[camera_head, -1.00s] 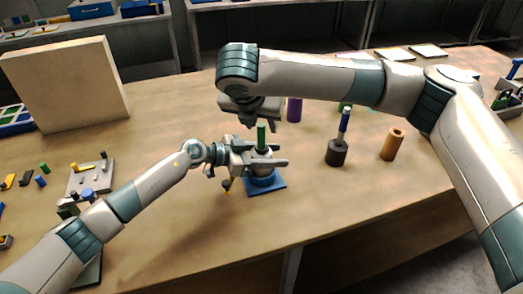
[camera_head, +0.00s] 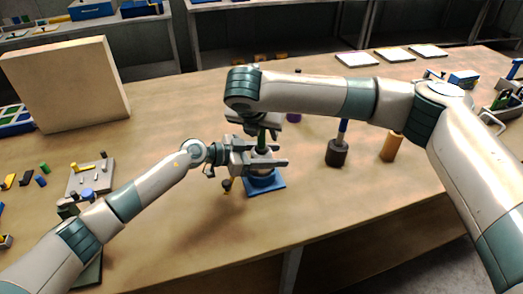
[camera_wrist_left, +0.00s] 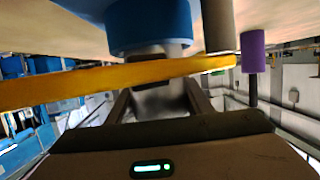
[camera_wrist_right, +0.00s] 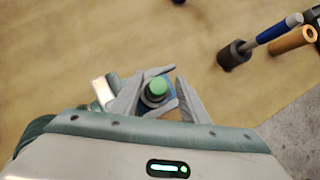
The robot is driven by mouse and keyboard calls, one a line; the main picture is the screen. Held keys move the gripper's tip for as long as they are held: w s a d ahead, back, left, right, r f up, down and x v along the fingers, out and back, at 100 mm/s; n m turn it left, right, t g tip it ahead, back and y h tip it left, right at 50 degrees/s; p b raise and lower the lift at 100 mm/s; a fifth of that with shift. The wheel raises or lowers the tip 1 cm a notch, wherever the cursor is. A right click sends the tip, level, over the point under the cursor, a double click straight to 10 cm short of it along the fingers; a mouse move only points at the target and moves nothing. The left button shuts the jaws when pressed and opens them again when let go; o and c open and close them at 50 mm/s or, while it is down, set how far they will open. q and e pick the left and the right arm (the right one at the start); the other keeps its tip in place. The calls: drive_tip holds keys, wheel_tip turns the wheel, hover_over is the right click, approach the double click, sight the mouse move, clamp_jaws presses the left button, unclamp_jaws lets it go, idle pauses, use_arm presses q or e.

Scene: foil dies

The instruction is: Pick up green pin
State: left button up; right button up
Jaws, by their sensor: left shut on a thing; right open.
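The green pin (camera_head: 261,139) stands upright in a grey round holder on a blue base (camera_head: 264,183). In the right wrist view the green pin's round top (camera_wrist_right: 158,85) shows between my right gripper's open fingers. My right gripper (camera_head: 261,128) is above the holder, around the pin's upper part. Whether its fingers touch the pin cannot be told. My left gripper (camera_head: 270,162) is shut on the grey holder from the left side. In the left wrist view, the blue base (camera_wrist_left: 150,25) and a yellow bar (camera_wrist_left: 110,82) partly hide the held part.
A black holder with a blue-topped pin (camera_head: 337,153) and an orange hollow cylinder (camera_head: 391,147) stand to the right. A purple cylinder (camera_head: 294,117) is partly hidden behind my right arm. A large beige block (camera_head: 68,85) stands at left.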

drive_tip(key=shift+x, duration=1.75)
drive_tip(key=shift+a, duration=0.15)
clamp_jaws()
